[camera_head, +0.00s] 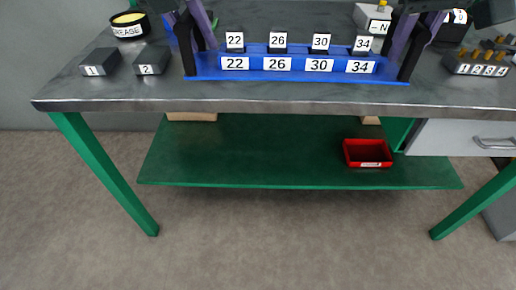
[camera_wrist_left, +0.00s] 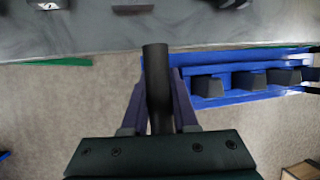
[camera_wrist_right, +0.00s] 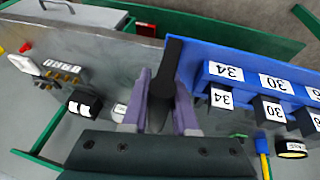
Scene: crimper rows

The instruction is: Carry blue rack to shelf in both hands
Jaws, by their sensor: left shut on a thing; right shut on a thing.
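The blue rack (camera_head: 300,76) is long and level. It carries dark blocks labelled 22, 26, 30 and 34, with matching labels on its front. My left gripper (camera_head: 193,42) is shut on the black handle at the rack's left end. My right gripper (camera_head: 408,42) is shut on the black handle at its right end. In the left wrist view the rack (camera_wrist_left: 240,96) shows against the floor, apart from the table edge. The right wrist view also shows the rack (camera_wrist_right: 245,55). The green shelf (camera_head: 265,150) lies below the tabletop.
A red bin (camera_head: 367,153) sits on the shelf's right part; its left and middle front are bare. The grey tabletop (camera_head: 110,92) holds small blocks 1 (camera_head: 100,62) and 2 (camera_head: 152,61), a grease tin (camera_head: 129,25) and a numbered block (camera_head: 481,63). A drawer (camera_head: 455,137) hangs at right.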

